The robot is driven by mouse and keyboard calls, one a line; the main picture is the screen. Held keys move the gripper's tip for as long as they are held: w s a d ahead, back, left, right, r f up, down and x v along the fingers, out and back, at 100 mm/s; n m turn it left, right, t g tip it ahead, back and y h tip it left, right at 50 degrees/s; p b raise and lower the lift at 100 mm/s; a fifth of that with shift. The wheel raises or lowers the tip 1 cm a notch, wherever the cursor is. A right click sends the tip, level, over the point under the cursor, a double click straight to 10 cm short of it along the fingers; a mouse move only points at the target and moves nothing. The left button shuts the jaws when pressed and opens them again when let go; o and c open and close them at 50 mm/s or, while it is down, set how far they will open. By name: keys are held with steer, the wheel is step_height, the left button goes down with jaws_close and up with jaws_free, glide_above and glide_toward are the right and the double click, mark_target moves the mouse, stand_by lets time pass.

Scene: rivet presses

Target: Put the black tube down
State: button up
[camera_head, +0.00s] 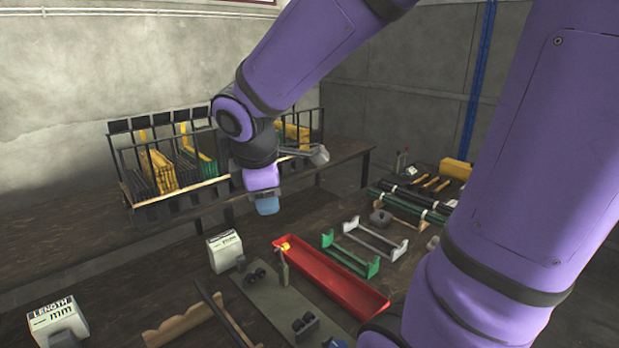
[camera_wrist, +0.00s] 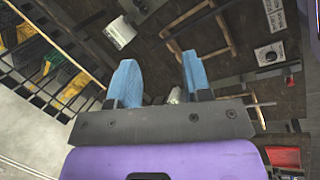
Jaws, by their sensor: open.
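My gripper (camera_head: 267,205) hangs from the arm in mid-air in front of the back rack. In the wrist view its two blue fingers (camera_wrist: 158,65) stand wide apart, with no tube between them. A long dark tube (camera_head: 224,318) lies across a pale wooden cradle (camera_head: 178,328) at the front of the table, below and apart from my gripper. Other black tubes (camera_head: 405,195) lie beside green ones on a stand at the right. I cannot tell which of these is the black tube of the task.
A rack with yellow, green and dark pieces (camera_head: 160,171) stands at the back left. A red tray (camera_head: 335,285), a green cradle (camera_head: 350,258) and a grey cradle (camera_head: 375,238) lie in the middle. White length displays (camera_head: 225,251) stand at the left. Bare table lies between rack and displays.

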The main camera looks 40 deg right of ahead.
steer(key=s+r+m+t+y, duration=0.2)
steer(key=s+r+m, duration=0.5)
steer(key=s+m, duration=0.5)
steer(key=shift+s+a+r+t+y, duration=0.25)
steer(key=shift+a+t+y, duration=0.1)
steer(key=shift+y, duration=0.15)
stand_by(0.3)
